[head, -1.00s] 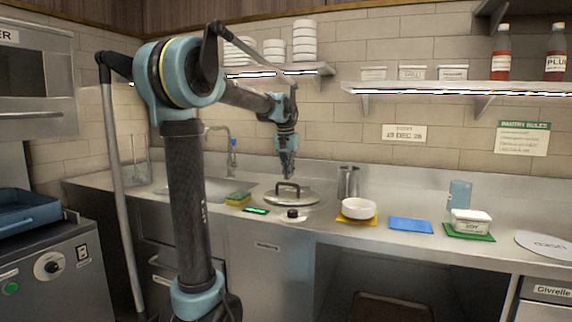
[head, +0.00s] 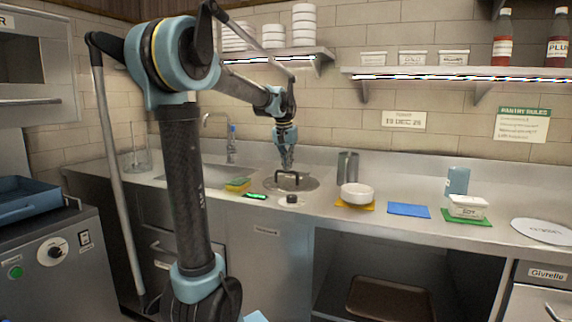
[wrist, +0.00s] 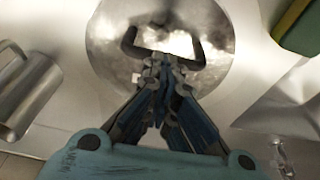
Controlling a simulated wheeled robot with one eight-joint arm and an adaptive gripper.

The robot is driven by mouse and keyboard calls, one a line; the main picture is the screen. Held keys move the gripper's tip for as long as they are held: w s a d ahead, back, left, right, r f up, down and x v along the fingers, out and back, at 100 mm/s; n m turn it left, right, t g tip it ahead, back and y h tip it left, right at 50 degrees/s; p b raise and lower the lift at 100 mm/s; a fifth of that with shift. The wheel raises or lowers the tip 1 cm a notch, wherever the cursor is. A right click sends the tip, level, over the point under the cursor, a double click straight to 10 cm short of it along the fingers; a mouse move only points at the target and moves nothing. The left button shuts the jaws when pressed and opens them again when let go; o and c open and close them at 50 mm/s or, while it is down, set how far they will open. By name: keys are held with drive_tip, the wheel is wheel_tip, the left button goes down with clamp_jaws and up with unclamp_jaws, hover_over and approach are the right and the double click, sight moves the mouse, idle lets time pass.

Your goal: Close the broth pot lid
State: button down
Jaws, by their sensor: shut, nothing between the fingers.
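The broth pot lid (head: 309,184) is a round steel disc with a dark arched handle (head: 291,177). It lies flat at counter level, and no pot wall shows around it. In the wrist view the shiny lid (wrist: 115,60) fills the upper middle, with the handle (wrist: 129,42) across it. My gripper (head: 287,167) points down just above the handle. In the wrist view its fingertips (wrist: 161,64) are together at the near side of the handle, with nothing between them. I cannot tell whether they touch it.
A small black knob (head: 292,198) stands in front of the lid. A shelf (head: 300,62) hangs above.

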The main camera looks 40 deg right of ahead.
drive_tip(key=shift+s+a+f, duration=0.15)
drive_tip(key=shift+a+f, duration=0.05)
drive_tip(key=shift+r, duration=0.2)
drive_tip(key=w+v, duration=0.1)
drive_tip(key=v, duration=1.2)
drive_tip(key=shift+s+d+r, duration=0.15)
drive_tip(key=shift+d+r, duration=0.1)
drive_tip(key=shift+r, duration=0.3)
drive_tip(key=a+f+n, duration=0.2)
drive_tip(key=a+f, duration=0.2)
drive_tip(key=a, duration=0.4)
drive_tip(key=a+f+n+y, duration=0.1)
drive_tip(key=a+f, duration=0.4)
drive_tip(key=a, duration=0.4)
drive_tip(key=a+f+n, duration=0.2)
drive_tip(key=a+f, duration=0.2)
drive_tip(key=a, duration=0.4)
drive_tip(key=s+a+f+n, duration=0.2)
drive_tip(key=s+a+f, duration=0.2)
drive_tip(key=a+f, duration=0.2)
drive_tip(key=s+a+f+n+y, duration=0.1)
drive_tip(key=s+a+f+n, duration=0.1)
drive_tip(key=s+a+f, duration=0.2)
drive_tip(key=s+a+f+n, duration=0.2)
drive_tip(key=s+a+f, duration=0.3)
drive_tip(key=a+f, duration=0.4)
wheel_tip(320, 180, down, 5)
drive_tip(key=shift+a+f+n+t, duration=0.1)
drive_tip(key=shift+a+n+t, duration=0.05)
drive_tip(key=shift+n+t, duration=0.25)
